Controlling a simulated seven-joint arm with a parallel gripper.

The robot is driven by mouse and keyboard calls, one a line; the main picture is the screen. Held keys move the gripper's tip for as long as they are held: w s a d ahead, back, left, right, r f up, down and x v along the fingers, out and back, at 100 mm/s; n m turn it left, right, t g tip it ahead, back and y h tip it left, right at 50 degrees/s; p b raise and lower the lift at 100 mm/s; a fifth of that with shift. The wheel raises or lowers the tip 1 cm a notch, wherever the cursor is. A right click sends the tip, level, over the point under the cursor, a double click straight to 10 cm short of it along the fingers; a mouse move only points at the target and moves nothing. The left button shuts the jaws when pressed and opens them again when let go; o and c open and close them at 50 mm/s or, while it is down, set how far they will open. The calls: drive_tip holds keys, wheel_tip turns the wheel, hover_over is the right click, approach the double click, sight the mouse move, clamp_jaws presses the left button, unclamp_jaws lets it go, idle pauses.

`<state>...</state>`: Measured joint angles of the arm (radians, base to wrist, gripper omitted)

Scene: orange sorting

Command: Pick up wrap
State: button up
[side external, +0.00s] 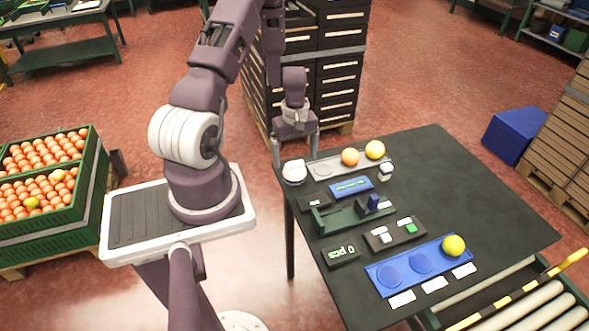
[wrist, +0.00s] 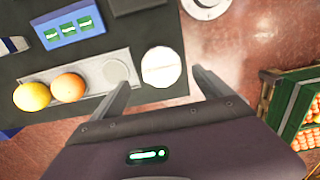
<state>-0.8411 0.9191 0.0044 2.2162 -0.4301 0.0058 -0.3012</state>
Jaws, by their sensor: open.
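In the wrist view my gripper (wrist: 161,79) has one finger on each side of the wrap's near edge. The exact height between fingertips and wrap is hard to tell.
A grey tray (side external: 322,170) beside the wrap holds an orange (side external: 350,157) and a yellow fruit (side external: 375,149). A blue tray (side external: 440,262) holds another yellow fruit (side external: 453,246). A blue card box (side external: 351,187) and green stand (side external: 345,218) lie between. The table's right side is clear.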

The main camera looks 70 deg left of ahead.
sight(294, 163)
drive_tip(key=f, duration=0.4)
drive_tip(key=shift+s+d, duration=0.2)
drive_tip(key=shift+d, duration=0.05)
drive_tip(key=c, duration=1.4)
drive_tip(key=shift+r, duration=0.15)
